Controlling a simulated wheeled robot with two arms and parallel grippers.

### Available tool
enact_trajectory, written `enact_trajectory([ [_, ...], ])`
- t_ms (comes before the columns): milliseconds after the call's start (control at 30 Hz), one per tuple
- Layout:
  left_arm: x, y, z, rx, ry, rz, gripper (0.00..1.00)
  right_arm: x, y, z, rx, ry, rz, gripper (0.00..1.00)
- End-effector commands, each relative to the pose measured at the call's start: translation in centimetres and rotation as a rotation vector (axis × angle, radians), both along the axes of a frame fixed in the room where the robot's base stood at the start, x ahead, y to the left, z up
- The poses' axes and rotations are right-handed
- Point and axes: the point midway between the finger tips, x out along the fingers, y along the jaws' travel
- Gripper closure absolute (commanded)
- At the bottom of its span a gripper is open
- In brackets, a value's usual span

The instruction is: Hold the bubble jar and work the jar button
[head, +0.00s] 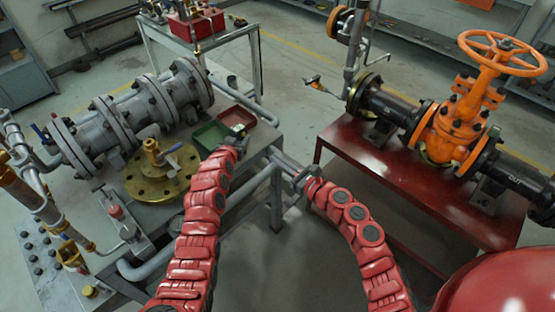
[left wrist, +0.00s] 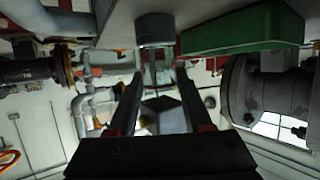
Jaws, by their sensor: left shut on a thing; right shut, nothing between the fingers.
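My left gripper (head: 238,135) is at the edge of the grey table, beside the green tray. In the left wrist view its two dark fingers (left wrist: 158,78) are shut on a small clear jar (left wrist: 157,66) with a grey round end (left wrist: 155,29). The view is tilted, so I cannot tell which end is the jar's top. In the head view the jar is too small and hidden to make out clearly. No button can be told apart. My right gripper (head: 303,177) is shut and empty, lower and to the right of the left one, off the table's edge.
A green tray (head: 207,138) and a red tray (head: 238,117) lie on the table. A grey flanged valve (head: 140,110) and a brass flange (head: 160,180) stand to the left. An orange gate valve (head: 455,125) sits on the red bench (head: 400,180) at right. Floor between is clear.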

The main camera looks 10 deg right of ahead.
Motion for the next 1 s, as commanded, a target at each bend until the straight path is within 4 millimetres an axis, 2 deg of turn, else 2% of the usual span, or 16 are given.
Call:
enact_trajectory([
  [400,-0.04,0.14,-0.24,0.003,0.004,0.001,1.00,0.02,0.00,-0.03,0.000,0.000,0.000,1.00],
  [433,-0.04,0.14,-0.24,0.003,0.004,0.001,0.45,0.02,0.00,-0.03,0.000,0.000,0.000,1.00],
  [600,-0.02,0.10,-0.14,0.002,0.002,0.001,0.15,0.02,0.00,-0.03,0.000,0.000,0.000,1.00],
  [1000,-0.31,0.15,0.01,0.001,0.002,0.000,0.15,0.03,0.00,-0.02,0.000,0.000,0.000,1.00],
])
